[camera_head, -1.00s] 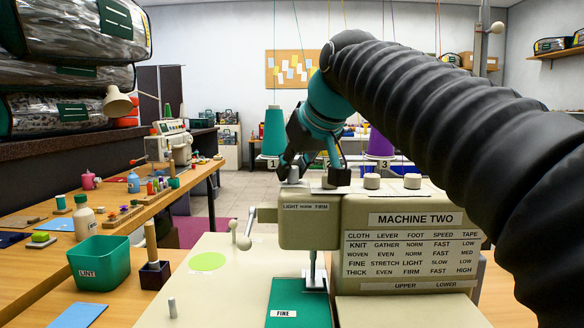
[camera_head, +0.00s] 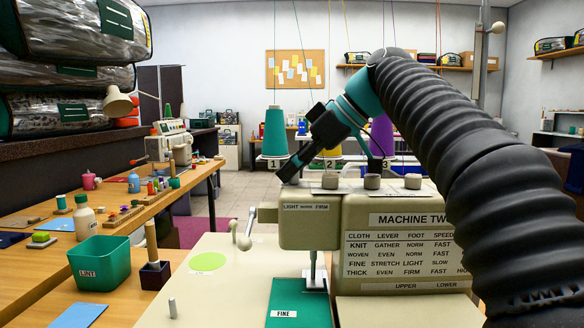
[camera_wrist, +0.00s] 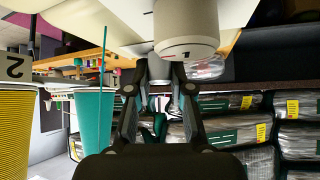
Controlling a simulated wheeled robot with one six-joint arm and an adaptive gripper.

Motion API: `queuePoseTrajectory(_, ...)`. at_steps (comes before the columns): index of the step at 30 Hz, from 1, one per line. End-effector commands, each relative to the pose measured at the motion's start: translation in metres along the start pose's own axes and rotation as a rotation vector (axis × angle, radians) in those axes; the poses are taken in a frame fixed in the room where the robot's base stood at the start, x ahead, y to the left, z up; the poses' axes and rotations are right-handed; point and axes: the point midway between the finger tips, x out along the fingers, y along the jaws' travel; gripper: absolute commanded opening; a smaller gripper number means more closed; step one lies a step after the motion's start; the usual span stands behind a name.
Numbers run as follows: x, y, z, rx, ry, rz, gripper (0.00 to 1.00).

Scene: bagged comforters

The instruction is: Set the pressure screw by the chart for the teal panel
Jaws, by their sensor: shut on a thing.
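The teal panel (camera_head: 300,300) lies under the presser foot (camera_head: 315,275) of the cream machine (camera_head: 312,235), with a "FINE" label. The chart (camera_head: 395,245) on the machine's front reads STRETCH, LIGHT, SLOW in the FINE row; my arm covers its right end. A LIGHT–NORM–FIRM scale (camera_head: 305,207) is at the head's upper left. My gripper (camera_head: 288,174) leans down to the head's top left, above that scale. In the wrist view its fingers (camera_wrist: 158,80) are shut on a pale upright piece, apparently the pressure screw (camera_wrist: 158,68). Its pointer or setting cannot be read.
Thread cones (camera_head: 275,132) with threads rise behind. A ball-ended lever (camera_head: 244,241) sticks out at the left. A teal LINT bin (camera_head: 100,263) and a wooden-handled tool (camera_head: 152,245) stand at the left.

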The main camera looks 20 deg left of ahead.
Motion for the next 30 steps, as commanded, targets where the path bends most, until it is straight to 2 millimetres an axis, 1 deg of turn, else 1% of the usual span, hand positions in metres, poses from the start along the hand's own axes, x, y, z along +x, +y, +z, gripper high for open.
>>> queuePoseTrajectory(6,0.0013,-0.0005,0.0004,-0.029,-0.002,-0.034,0.00)
queuePoseTrajectory(19,0.0019,-0.0009,0.0006,-0.034,-0.003,-0.040,0.00)
queuePoseTrajectory(20,0.0019,-0.0009,0.0007,-0.034,-0.003,-0.040,0.26)
queuePoseTrajectory(21,0.0018,-0.0008,0.0006,-0.034,-0.003,-0.040,0.36)
queuePoseTrajectory(22,0.0017,-0.0007,0.0007,-0.034,-0.003,-0.039,0.44)
queuePoseTrajectory(23,0.0015,-0.0006,0.0007,-0.033,-0.002,-0.039,0.47)
queuePoseTrajectory(30,0.0003,0.0001,0.0010,-0.032,-0.002,-0.035,0.47)
